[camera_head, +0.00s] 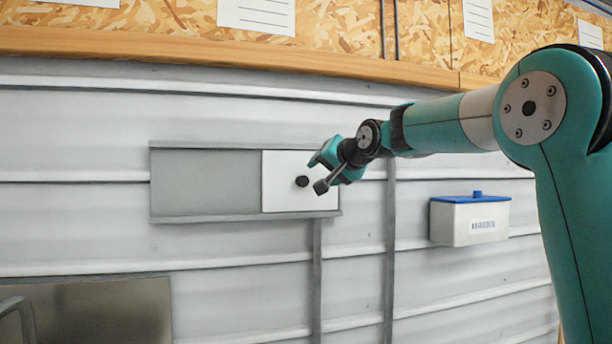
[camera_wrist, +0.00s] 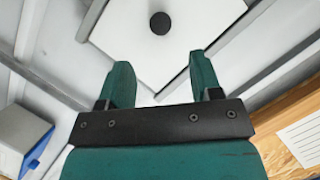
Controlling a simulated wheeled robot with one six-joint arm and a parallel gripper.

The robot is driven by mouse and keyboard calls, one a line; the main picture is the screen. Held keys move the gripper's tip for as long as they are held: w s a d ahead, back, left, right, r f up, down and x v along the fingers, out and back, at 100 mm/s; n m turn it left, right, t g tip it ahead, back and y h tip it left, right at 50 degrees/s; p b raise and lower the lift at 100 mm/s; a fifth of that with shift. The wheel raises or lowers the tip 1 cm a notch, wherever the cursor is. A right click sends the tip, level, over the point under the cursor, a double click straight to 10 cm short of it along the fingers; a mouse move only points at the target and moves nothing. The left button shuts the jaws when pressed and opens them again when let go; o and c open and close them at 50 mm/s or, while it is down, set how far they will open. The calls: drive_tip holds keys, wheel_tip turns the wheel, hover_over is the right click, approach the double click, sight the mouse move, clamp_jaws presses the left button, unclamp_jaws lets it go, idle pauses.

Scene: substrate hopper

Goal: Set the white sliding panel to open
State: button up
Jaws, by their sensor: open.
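The white sliding panel (camera_head: 285,192) sits at the right end of a grey framed track (camera_head: 205,184) on the corrugated wall. The left part of the frame shows a plain grey surface. A round black knob (camera_head: 302,181) stands out from the panel. In the wrist view the white panel (camera_wrist: 125,45) lies ahead, with its black knob (camera_wrist: 160,23) beyond the fingertips. My gripper (camera_head: 316,173) is open and empty, just right of the knob and apart from it. In the wrist view my gripper (camera_wrist: 158,75) has its two teal fingers spread, with the knob lined up between them.
A white box with a blue lid (camera_head: 470,219) is mounted on the wall to the right; it also shows in the wrist view (camera_wrist: 20,140). A wooden ledge (camera_head: 230,53) runs above. A metal basin (camera_head: 100,312) is at lower left.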

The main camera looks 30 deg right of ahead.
sight(304, 182)
drive_tip(key=p+x, duration=0.2)
drive_tip(key=x, duration=0.6)
drive_tip(key=shift+w+p, duration=0.15)
drive_tip(key=shift+p, duration=0.2)
drive_tip(key=shift+w+f, duration=0.3)
drive_tip(key=shift+w, duration=0.2)
